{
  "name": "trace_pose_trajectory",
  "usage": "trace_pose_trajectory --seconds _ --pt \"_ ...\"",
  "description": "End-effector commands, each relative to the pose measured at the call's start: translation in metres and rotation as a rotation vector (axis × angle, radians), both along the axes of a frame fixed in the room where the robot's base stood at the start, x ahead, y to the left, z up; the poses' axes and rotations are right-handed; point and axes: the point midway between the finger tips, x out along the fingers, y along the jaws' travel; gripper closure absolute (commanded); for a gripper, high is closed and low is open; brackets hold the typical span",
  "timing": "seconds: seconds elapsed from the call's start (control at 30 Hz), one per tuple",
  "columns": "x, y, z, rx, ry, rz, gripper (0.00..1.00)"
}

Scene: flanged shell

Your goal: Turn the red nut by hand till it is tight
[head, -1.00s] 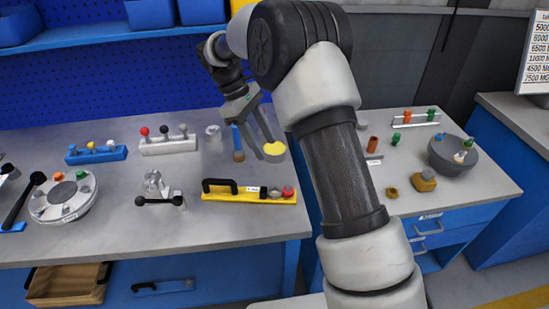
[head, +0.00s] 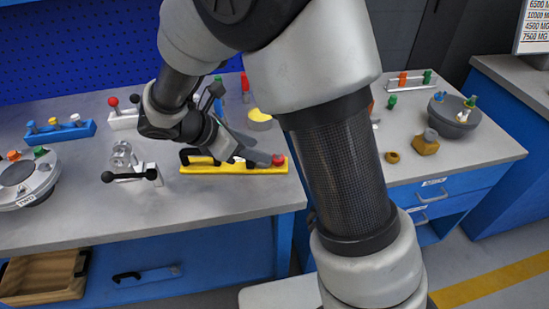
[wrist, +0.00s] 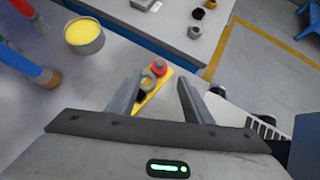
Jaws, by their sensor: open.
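The red nut (head: 278,160) is at the right end of a yellow base (head: 205,169) with a black handle on the bench. In the wrist view the red nut (wrist: 159,68) sits at the far end of the yellow base (wrist: 164,80), beside a grey ring-shaped part (wrist: 148,79). My gripper (head: 262,157) is above the base's right part, its fingers pointing toward the nut. In the wrist view my gripper (wrist: 160,78) is open, with the nut between the finger lines and just beyond the tips. No contact shows. My gripper hides part of the base.
A yellow-topped tin (head: 259,116) stands behind the base, near upright red-handled and blue tools (wrist: 48,76). A clamp with a black bar (head: 128,173) is to the left. The bench's front edge is close to the base.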

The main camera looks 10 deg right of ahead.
Motion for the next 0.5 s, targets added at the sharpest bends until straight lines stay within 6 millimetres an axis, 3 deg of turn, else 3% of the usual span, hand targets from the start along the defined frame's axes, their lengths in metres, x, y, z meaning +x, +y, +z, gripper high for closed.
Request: trace_pose_trajectory --seconds 0.2,0.5 --pt "0.012 -0.032 -0.036 -0.001 0.003 -0.003 0.54" --pt "0.023 -0.054 -0.059 0.001 0.000 -0.001 0.54"
